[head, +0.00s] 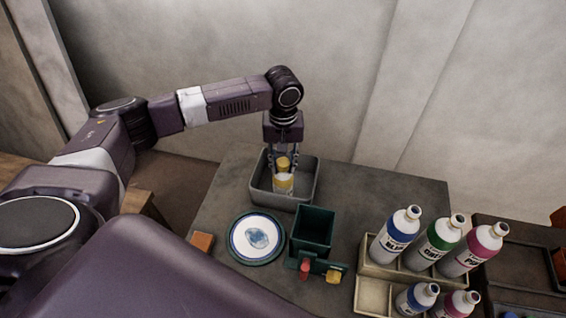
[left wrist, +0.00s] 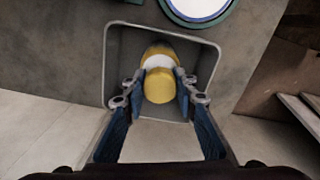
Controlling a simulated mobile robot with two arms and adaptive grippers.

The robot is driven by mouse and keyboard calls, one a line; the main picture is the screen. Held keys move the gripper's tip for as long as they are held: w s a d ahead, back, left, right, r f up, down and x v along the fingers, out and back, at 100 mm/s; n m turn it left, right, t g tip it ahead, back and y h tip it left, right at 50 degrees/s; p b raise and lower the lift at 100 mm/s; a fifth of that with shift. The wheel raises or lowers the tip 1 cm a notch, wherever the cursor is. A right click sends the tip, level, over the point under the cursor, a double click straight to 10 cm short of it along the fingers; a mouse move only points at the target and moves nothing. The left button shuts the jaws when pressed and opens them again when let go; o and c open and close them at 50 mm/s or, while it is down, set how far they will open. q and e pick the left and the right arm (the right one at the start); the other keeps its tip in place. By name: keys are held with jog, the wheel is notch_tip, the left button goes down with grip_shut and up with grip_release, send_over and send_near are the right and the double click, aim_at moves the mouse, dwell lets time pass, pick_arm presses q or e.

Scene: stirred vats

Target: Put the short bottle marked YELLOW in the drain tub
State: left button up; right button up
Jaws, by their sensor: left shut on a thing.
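The short bottle with a yellow cap and yellow band (head: 284,183) is upright between the fingers of my left gripper (head: 283,160). The left gripper is shut on it and points down. The bottle is inside the outline of the grey drain tub (head: 302,200), at the back of the table. In the left wrist view, the yellow cap (left wrist: 159,85) shows between the two fingers, with the tub's rim (left wrist: 216,70) around it. I cannot tell whether the bottle's base touches the tub floor. Its label is too small to read. My right gripper is not in view.
A dark green square vat (head: 312,228) with red and yellow knobs in front stands before the tub. A round white plate-like disc (head: 240,238) with a blue patch is left of it. A rack (head: 372,268) of several bottles stands at right. The table right of the tub is clear.

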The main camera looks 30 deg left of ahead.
pick_arm(q)
jog(key=o, duration=1.1)
jog(key=shift+f, duration=0.1)
jog(key=shift+o, duration=0.2)
notch_tip(320, 180, up, 12)
jog(key=b, duration=0.2)
